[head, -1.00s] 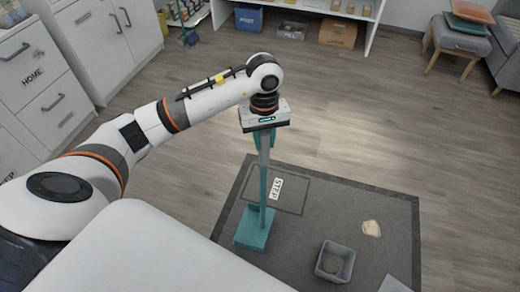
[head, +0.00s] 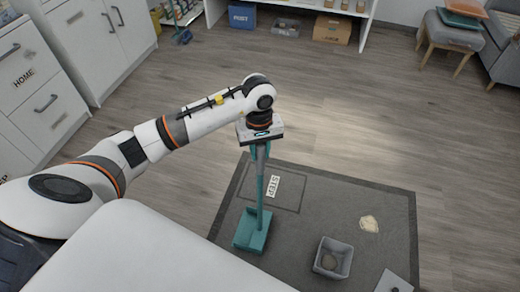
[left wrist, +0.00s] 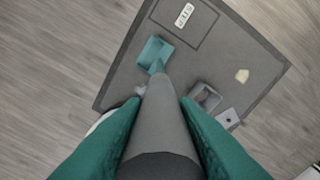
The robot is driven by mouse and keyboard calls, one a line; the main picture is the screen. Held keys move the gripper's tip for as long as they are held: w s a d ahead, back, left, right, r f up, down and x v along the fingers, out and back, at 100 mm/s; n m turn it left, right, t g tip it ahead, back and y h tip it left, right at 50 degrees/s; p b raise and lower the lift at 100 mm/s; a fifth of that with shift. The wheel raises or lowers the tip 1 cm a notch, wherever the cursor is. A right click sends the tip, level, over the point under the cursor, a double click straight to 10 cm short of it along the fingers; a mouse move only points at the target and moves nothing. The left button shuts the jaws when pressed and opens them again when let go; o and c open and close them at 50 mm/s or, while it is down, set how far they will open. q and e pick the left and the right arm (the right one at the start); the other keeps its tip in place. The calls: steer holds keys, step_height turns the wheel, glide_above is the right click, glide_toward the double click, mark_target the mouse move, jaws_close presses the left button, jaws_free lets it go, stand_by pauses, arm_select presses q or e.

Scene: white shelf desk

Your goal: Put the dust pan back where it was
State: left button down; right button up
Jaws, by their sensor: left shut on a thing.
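The dust pan (head: 251,231) is teal with a long upright grey and teal handle. Its pan end is low over the dark mat, and I cannot tell whether it touches. My left gripper (head: 261,147) is shut on the top of the handle. In the left wrist view the grey handle (left wrist: 160,120) runs between the two teal fingers (left wrist: 160,110) down to the teal pan (left wrist: 153,53). My right gripper is not in view.
The dark mat (head: 310,215) bears a "STEP" outline, a grey bin (head: 333,257) and a pale flat patch (head: 369,224). White cabinets (head: 85,40) stand at left. A white shelf with boxes (head: 332,29) is at the back. Wooden floor between is clear.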

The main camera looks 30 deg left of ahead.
arm_select(q)
steer(key=c, duration=1.2)
jaws_free()
steer(key=shift+o, duration=0.4)
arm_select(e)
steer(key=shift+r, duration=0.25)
arm_select(q)
steer(key=shift+r, duration=0.15)
steer(key=r, duration=0.7)
steer(key=r+p, duration=0.1)
steer(key=r, duration=0.2)
steer(key=shift+w+a+r, duration=0.25)
steer(key=shift+w+r, duration=0.05)
steer(key=shift+r, duration=0.65)
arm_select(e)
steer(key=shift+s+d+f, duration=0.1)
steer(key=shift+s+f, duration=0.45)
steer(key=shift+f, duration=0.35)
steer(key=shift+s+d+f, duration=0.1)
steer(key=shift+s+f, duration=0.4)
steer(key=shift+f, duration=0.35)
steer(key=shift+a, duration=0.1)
